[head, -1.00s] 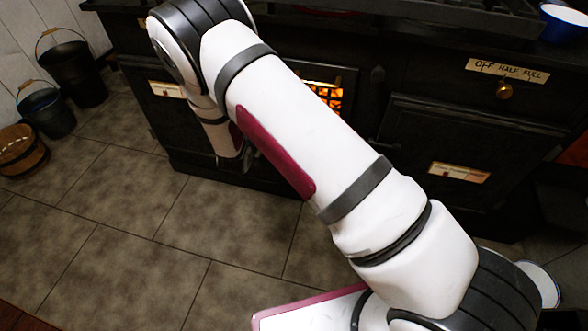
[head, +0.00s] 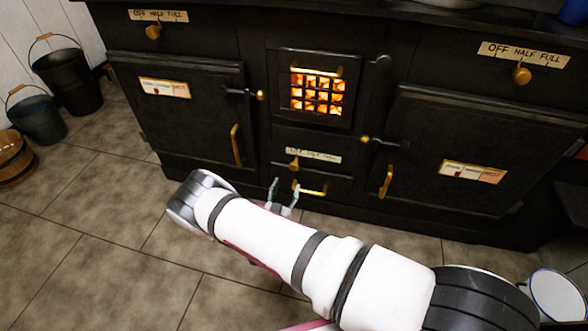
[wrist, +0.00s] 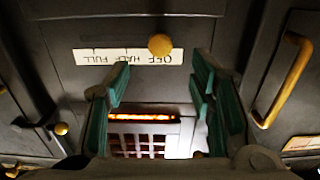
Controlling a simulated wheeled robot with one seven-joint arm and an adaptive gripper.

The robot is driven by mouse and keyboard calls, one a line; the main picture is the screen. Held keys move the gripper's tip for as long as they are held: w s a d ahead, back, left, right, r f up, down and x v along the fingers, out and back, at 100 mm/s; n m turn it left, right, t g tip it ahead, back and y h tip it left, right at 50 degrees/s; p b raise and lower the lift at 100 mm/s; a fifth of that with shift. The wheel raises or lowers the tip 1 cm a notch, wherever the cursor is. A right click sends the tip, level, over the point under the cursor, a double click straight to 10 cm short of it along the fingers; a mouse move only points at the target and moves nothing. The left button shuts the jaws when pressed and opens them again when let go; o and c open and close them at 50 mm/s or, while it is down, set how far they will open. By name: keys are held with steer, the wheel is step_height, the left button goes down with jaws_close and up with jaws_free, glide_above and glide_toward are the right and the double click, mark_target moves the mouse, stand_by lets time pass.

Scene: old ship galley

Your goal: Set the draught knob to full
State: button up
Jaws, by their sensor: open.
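A small brass knob (head: 294,165) sits on the stove front below the fire grate, at the left end of a pale OFF HALF FULL label (head: 314,156). In the wrist view the picture is upside down; the knob (wrist: 160,45) lies at the OFF end of the label (wrist: 90,57). My gripper (head: 283,192) is low in front of the stove, just below and left of the knob in the head view. In the wrist view its green fingers (wrist: 160,68) are open and apart, with the knob centred just beyond their tips. Nothing is between the fingers.
A brass drawer handle (head: 310,190) is close to the fingers. The glowing grate (head: 316,93) is above. Two more labelled knobs sit higher, at left (head: 153,32) and right (head: 521,74). Oven handles (head: 236,145) (head: 386,182) flank the middle. Buckets (head: 68,78) stand at far left.

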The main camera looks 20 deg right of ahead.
mark_target(294, 168)
steer(key=b+x, duration=0.3)
steer(key=x, duration=0.7)
steer(key=shift+w+d, duration=0.2)
steer(key=shift+w, duration=0.15)
jaws_close()
